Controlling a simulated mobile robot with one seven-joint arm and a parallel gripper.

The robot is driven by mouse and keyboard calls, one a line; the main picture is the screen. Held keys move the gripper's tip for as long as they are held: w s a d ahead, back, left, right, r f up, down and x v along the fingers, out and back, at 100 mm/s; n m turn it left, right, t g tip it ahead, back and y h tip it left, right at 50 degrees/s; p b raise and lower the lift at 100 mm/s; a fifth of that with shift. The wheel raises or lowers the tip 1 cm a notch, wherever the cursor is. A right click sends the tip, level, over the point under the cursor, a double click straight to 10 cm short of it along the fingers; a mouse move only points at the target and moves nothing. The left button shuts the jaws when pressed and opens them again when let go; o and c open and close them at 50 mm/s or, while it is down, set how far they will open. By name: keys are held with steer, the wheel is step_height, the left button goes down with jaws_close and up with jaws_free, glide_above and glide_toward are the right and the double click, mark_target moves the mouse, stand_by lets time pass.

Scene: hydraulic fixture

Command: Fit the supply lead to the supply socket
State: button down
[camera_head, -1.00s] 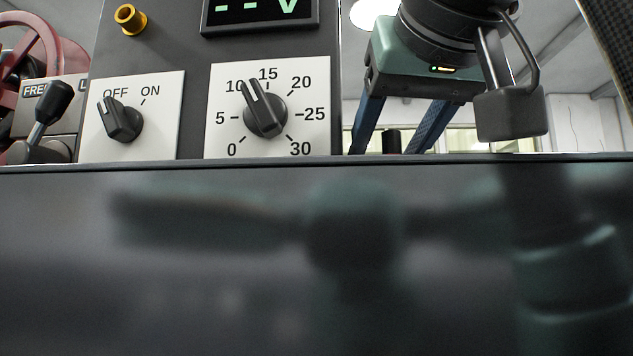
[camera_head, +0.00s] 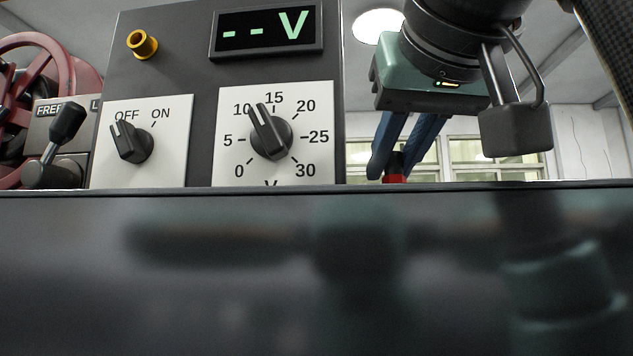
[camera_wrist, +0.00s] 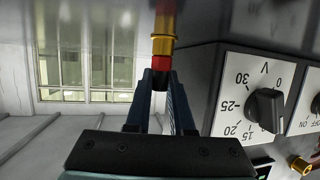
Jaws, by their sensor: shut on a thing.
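My gripper (camera_head: 391,172) hangs at the right of the panel in the head view, its blue fingers pointing down. It is shut on the supply lead's end, whose red part (camera_head: 396,178) shows at the fingertips just above the dark ledge. The rest of the lead is out of view. A brass-coloured round socket (camera_head: 142,43) sits at the panel's upper left, apart from the gripper. It also shows in the wrist view (camera_wrist: 300,165).
The panel carries a display (camera_head: 266,32) reading "-- V", a voltage knob (camera_head: 269,137) and a switch knob (camera_head: 131,142) at OFF. A black lever (camera_head: 62,131) and red wheel (camera_head: 30,85) stand left. A dark ledge (camera_head: 300,290) fills the foreground, hiding what lies below.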

step_height(320, 180, up, 10)
steer(key=p, duration=0.9)
steer(key=c, duration=1.4)
jaws_free()
jaws_close()
